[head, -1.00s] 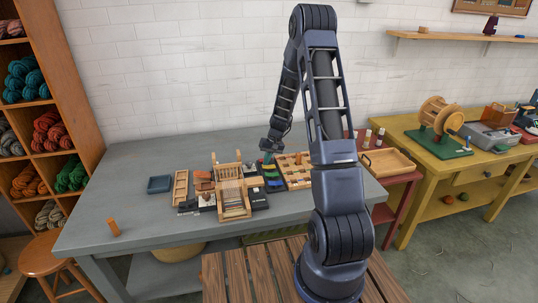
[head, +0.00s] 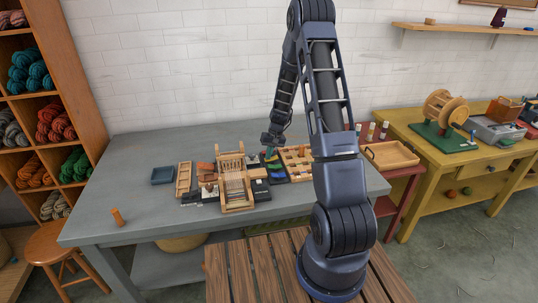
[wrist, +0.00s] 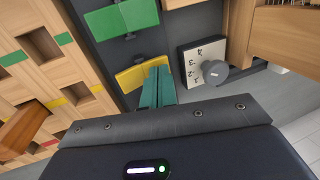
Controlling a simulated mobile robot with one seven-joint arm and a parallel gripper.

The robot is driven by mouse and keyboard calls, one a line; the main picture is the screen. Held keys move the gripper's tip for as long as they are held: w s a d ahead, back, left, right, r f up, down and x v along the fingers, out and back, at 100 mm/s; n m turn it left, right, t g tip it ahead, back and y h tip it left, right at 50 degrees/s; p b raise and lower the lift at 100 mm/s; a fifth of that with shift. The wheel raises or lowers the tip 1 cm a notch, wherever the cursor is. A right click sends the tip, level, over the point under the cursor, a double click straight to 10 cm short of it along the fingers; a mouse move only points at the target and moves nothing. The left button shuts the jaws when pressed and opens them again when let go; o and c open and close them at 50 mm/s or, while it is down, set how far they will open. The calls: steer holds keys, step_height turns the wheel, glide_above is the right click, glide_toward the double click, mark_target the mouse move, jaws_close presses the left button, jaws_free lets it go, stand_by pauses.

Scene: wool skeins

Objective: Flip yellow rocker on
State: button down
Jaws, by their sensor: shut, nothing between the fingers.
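The yellow rocker (wrist: 131,78) sits on a dark panel in the wrist view, partly covered at its right end by my fingers. Its tilt is hard to tell. A green rocker (wrist: 122,18) lies on the same panel, above it in the picture. My gripper (wrist: 157,88) has teal fingers shut together with nothing between them, right at the yellow rocker; I cannot tell whether they touch it.
A round grey knob (wrist: 215,71) on a white lettered plate stands right of the fingers. A wooden slotted board (wrist: 40,60) with coloured marks lies left. A small wooden loom (head: 236,180) stands beside the panel. The grey table (head: 130,190) is mostly clear at left.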

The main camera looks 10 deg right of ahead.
mark_target(272, 158)
steer(key=shift+d, duration=0.2)
steer(key=shift+d+r, duration=0.2)
steer(key=shift+d, duration=0.4)
step_height(272, 158, up, 14)
stand_by(0.6)
